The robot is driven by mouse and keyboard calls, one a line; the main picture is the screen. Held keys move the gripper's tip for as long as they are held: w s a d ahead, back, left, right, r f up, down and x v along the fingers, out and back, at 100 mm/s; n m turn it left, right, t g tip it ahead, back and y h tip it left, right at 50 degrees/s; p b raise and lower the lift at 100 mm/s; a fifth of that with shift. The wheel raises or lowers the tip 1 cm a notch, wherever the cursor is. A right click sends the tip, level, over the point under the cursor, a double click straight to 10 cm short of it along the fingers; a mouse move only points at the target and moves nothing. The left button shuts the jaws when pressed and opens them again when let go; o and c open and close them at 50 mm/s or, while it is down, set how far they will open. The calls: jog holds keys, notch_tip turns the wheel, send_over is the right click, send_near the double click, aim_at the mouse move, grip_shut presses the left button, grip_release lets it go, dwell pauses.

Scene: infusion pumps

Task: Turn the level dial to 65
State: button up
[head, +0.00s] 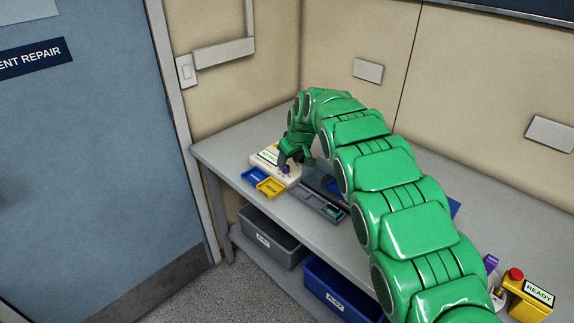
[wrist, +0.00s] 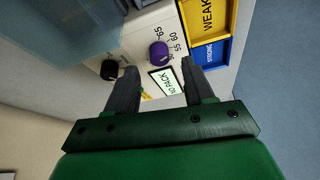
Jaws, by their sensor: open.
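The cream pump (head: 264,160) sits on the grey bench at its far left end. Its purple dial (wrist: 159,52) has the numbers 65, 60 and 55 printed beside it in the wrist view; the dial also shows in the head view (head: 286,169). I cannot tell which number it points to. A black knob (wrist: 109,70) and a display reading "NO PACK" (wrist: 166,80) are close to it. My gripper (wrist: 158,66) is open, with its fingers apart and nothing seen between them. The purple dial appears just beyond the gap between the fingertips; no contact is visible.
A yellow tray marked WEAK (wrist: 205,16) and a blue tray marked STRONG (wrist: 209,54) lie beside the pump. A grey compartment tray (head: 318,203) is on the bench. A red-topped yellow container (head: 514,283) and a READY sign (head: 538,293) stand at lower right.

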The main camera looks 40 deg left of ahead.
aim_at(286, 166)
jog(key=shift+x, duration=1.8)
grip_shut()
